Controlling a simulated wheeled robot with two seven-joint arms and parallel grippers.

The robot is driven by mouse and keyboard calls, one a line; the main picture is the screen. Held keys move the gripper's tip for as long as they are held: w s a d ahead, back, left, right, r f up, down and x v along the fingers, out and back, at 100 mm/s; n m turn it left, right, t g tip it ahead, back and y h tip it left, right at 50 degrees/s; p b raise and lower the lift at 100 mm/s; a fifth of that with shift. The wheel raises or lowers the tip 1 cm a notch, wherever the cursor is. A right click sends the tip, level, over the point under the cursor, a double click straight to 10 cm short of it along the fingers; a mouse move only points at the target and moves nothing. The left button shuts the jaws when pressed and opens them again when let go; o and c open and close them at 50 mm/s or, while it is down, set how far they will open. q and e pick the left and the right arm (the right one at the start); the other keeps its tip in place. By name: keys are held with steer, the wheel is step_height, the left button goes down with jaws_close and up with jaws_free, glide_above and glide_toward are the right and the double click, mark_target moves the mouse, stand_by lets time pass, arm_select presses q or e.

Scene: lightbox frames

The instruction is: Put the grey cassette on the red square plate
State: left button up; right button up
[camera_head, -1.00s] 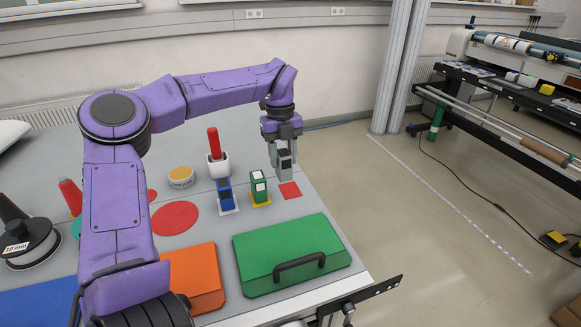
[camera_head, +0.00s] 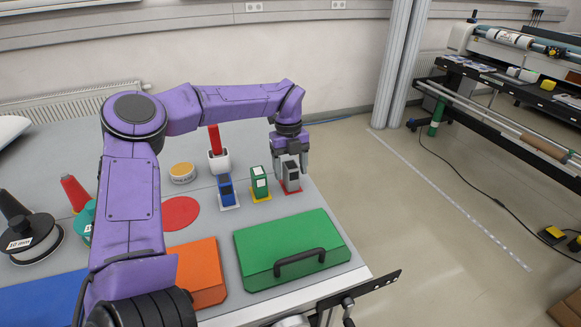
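The grey cassette (camera_head: 292,177) stands upright on the red square plate (camera_head: 296,191) near the right edge of the table. Part of the plate's red rim shows around its foot. My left gripper (camera_head: 291,165) is directly above and around the cassette's top, pointing down. Its fingers are spread, one on each side of the cassette, and look open. The cassette's upper back is partly hidden by the gripper. My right gripper is not in view.
A green cassette (camera_head: 260,182) on a yellow plate and a blue cassette (camera_head: 225,189) on a white plate stand to the left. A green case (camera_head: 290,245) lies in front. A white cup (camera_head: 219,161) with a red object stands behind.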

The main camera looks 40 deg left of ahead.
arm_select(q)
steer(key=shift+r, duration=0.25)
steer(key=shift+a+r, duration=0.1)
steer(key=shift+r, duration=0.25)
step_height(320, 180, up, 11)
steer(key=a+b, duration=0.1)
steer(key=shift+w, duration=0.35)
steer(key=shift+a, duration=0.1)
